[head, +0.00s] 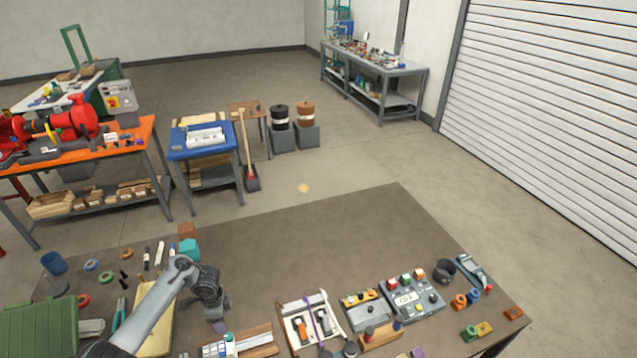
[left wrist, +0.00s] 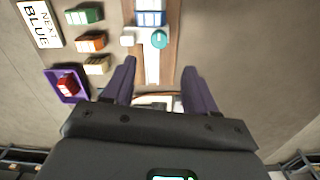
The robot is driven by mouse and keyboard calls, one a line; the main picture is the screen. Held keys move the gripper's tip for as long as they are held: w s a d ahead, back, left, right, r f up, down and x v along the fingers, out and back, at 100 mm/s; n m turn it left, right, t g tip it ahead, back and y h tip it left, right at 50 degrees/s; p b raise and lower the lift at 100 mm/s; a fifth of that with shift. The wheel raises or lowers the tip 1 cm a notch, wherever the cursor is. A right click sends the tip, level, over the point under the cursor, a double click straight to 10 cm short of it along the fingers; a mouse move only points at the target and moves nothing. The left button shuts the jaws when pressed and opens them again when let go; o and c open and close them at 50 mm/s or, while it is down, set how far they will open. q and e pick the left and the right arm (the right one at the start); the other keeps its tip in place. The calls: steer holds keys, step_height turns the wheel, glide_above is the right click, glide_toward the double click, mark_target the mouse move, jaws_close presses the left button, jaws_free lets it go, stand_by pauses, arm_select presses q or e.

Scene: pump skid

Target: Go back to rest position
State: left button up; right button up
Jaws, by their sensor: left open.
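My left gripper (head: 218,322) hangs over the near part of the brown table (head: 330,230), left of centre, with its arm coming in from the lower left. In the left wrist view its two purple fingers (left wrist: 161,78) are spread apart with nothing held between them. Beyond the fingertips lies a wooden board with a white strip (left wrist: 152,68), bearing a blue-and-white block (left wrist: 150,18) and a teal knob (left wrist: 159,39). The board (head: 258,341) also shows in the head view, right of the gripper. My right gripper is not in view.
A purple tray (left wrist: 53,75) holds a red block; coloured blocks and a "NEXT BLUE" sign (left wrist: 38,22) lie nearby. A tray with levers (head: 311,322), a button box (head: 411,297) and a black cup (head: 444,271) stand right. A green case (head: 38,330) stands left. The table's far middle is clear.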

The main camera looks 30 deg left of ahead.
arm_select(q)
steer(key=s+d+r+n+t+y+p, duration=0.1)
steer(key=s+d+t, duration=0.1)
steer(key=d, duration=0.9)
steer(key=s+d+r+n+t+y+p, duration=0.1)
steer(key=s+d, duration=0.1)
steer(key=d, duration=0.8)
steer(key=s+d+r+n+h, duration=0.1)
steer(key=s+d+r+n, duration=0.2)
steer(key=s+d+r, duration=0.2)
steer(key=s+d+r+n+h+p, duration=0.1)
steer(key=s+d+r, duration=0.3)
steer(key=s+r, duration=0.4)
step_height(320, 180, up, 3)
steer(key=shift+d+f+n+t, duration=0.15)
steer(key=shift+d+n+t, duration=0.25)
steer(key=shift+n, duration=0.5)
